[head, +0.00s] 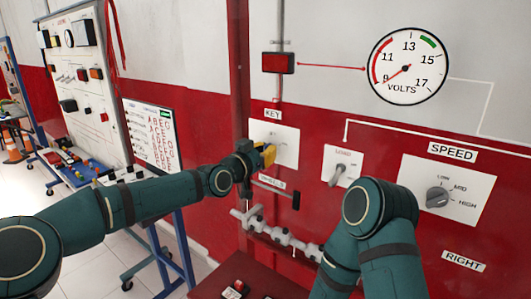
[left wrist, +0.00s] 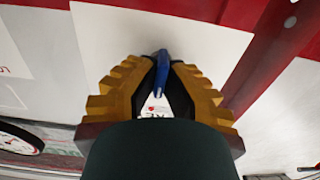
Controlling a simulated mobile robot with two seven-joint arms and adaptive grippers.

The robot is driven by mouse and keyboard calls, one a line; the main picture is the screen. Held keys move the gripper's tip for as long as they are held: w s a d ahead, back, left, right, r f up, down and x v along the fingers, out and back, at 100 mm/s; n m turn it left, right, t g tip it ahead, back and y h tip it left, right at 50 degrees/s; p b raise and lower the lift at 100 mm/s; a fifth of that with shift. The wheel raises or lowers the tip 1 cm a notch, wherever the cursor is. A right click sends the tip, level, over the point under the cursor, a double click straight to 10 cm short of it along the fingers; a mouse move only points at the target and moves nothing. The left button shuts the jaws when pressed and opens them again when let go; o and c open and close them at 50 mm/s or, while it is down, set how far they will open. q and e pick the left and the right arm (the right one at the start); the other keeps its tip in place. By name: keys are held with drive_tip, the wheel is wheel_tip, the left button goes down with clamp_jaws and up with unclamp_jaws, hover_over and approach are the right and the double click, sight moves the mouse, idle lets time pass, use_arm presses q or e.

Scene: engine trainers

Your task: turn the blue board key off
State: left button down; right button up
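The blue board key (left wrist: 158,72) stands out from a white plate in the left wrist view, between the dark pads of my left gripper (left wrist: 163,70). The yellow fingers are drawn in close on both sides of it and appear shut on it. In the head view, my left gripper (head: 268,154) is at the lower left of the white key plate (head: 287,138), under the KEY label (head: 272,113). The gripper hides the key there. My right arm shows at the lower right, but its gripper is not visible.
Right of the key plate are a LOAD switch (head: 341,168) and a SPEED knob (head: 438,197). A volts gauge (head: 408,67) is above, its needle near 9. A bar with a black grip (head: 296,201) juts out below the plate. Other trainer boards (head: 82,75) stand at left.

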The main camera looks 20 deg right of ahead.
idle(0.4)
use_arm(q)
drive_tip(key=c, duration=1.1)
unclamp_jaws()
drive_tip(key=v, duration=1.2)
